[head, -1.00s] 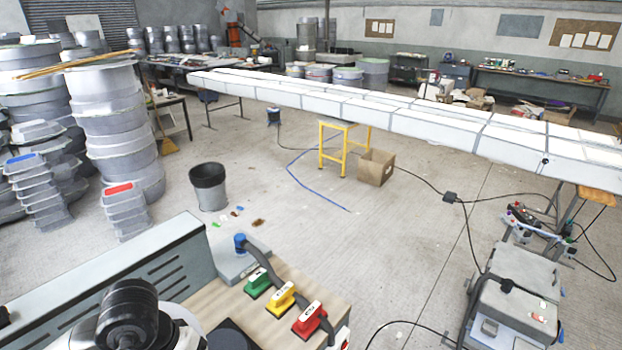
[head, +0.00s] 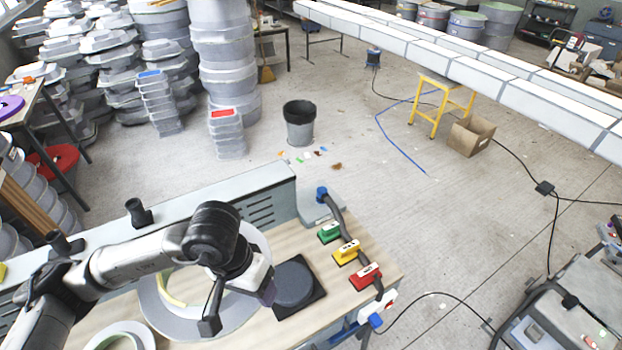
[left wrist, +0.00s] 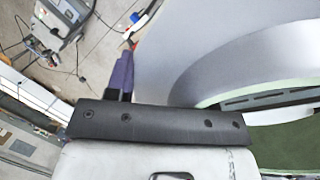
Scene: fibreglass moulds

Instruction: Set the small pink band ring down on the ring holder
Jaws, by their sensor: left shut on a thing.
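My left gripper (head: 238,308) reaches down over the wooden bench top. In the left wrist view a large pale grey ring (left wrist: 210,45) with a greenish inner edge is close to the camera, at the jaws. The gripper is shut on it, and one dark, purplish finger (left wrist: 121,75) shows left of its wall. The ring hides the other finger. No pink band shows on it. A flat grey ring (head: 155,312) lies on the bench below the arm. I cannot tell which thing is the ring holder. My right gripper is not in view.
A black square plate with a round dark pad (head: 297,284) lies right of the gripper. Green (head: 329,232), yellow (head: 346,252) and red (head: 366,277) handled blocks line the bench's right side. Another ring (head: 118,338) lies at the front left. A grey panel (head: 262,190) edges the bench's back.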

